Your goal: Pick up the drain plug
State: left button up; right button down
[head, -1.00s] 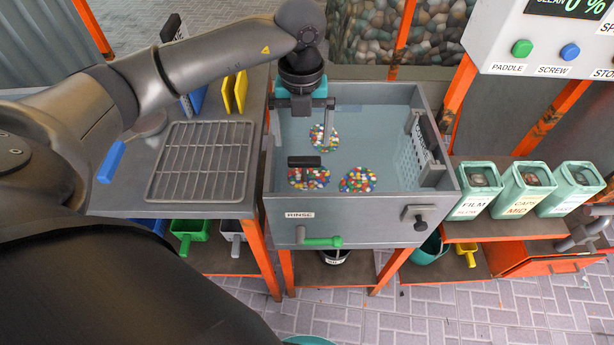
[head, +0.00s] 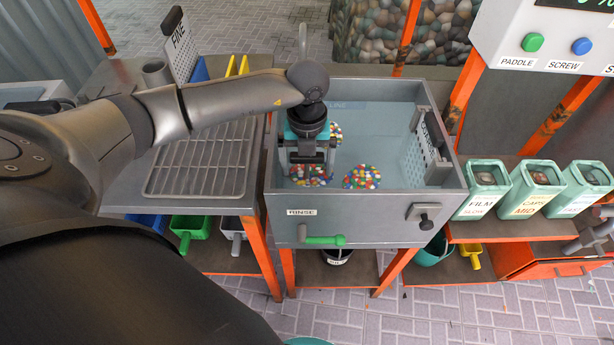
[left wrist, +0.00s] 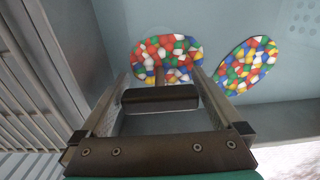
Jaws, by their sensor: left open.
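A dark bar, which looks like the handle of the drain plug (left wrist: 160,97), shows in the left wrist view above a disc of multicoloured pieces (left wrist: 166,50). My left gripper (left wrist: 160,80) is open, with one finger on each side of the bar and no clear contact. In the head view my left gripper (head: 307,172) points down inside the rinse basin (head: 363,215), over the front left disc (head: 311,180). The gripper partly hides the bar there, and the plug's lower part cannot be made out. My right gripper is not in view.
Another multicoloured disc (head: 361,177) lies to the right in the basin, and one behind is partly hidden. A wire rack (head: 200,170) lies left. Labelled bins (head: 528,187) stand right.

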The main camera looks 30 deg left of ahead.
pick_arm(q)
jog(key=shift+c, duration=0.2)
grip_shut()
dwell(0.5)
